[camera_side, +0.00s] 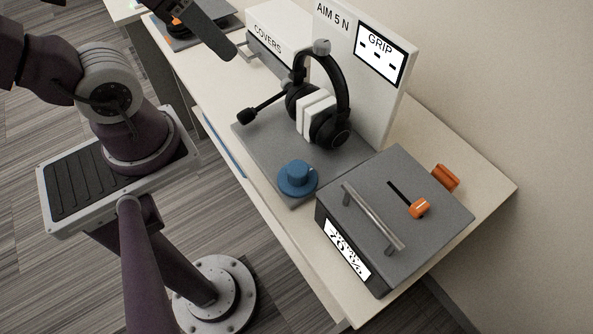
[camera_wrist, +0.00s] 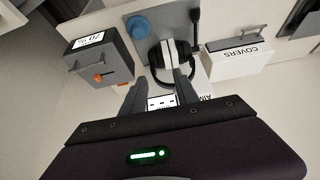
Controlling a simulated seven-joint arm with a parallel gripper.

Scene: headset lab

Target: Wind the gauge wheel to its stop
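A blue round wheel (camera_side: 298,178) with a raised hub sits on the front corner of the grey base plate (camera_side: 252,151); I take it for the gauge wheel. It also shows at the top of the wrist view (camera_wrist: 139,27). A black headset (camera_side: 341,77) stands on the same plate, with white blocks (camera_side: 316,115) between its ear cups. Behind it, a white panel reads AIM 5 N, and its GRIP display (camera_side: 380,52) shows only dashes. In the wrist view my gripper (camera_wrist: 158,93) has its fingers apart, with nothing between them, away from the wheel.
A grey box (camera_side: 385,225) with a bar handle and an orange slider (camera_side: 418,208) stands right of the wheel. An orange knob (camera_side: 446,178) is on its far side. A COVERS box (camera_side: 277,48) stands left of the panel. The headset's microphone boom sticks out leftward.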

